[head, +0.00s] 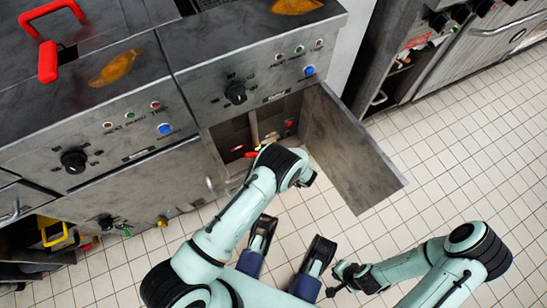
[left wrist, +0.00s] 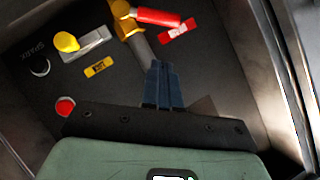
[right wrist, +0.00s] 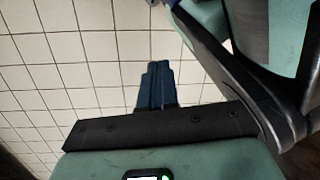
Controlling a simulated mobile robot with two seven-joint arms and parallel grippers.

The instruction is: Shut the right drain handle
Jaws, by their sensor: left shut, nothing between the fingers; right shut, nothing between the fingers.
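The red drain handle (left wrist: 158,17) shows at the top of the left wrist view, on a yellow valve (left wrist: 122,10) with a metal pipe. It points sideways, across the pipe. In the head view a red piece (head: 251,155) shows low in the open right cabinet, beside my left arm. My left gripper (left wrist: 160,68) is shut and empty, with its fingertips just below the pipe in the left wrist view; no contact with the handle shows. My left arm covers part of the cabinet in the head view. My right gripper (right wrist: 155,68) is shut and empty above the tiled floor.
The cabinet door (head: 350,150) stands open to the right of my left arm. A yellow knob (left wrist: 66,42) and a red knob (left wrist: 65,107) sit inside the cabinet. A red basket handle (head: 47,50) is on the left fryer top.

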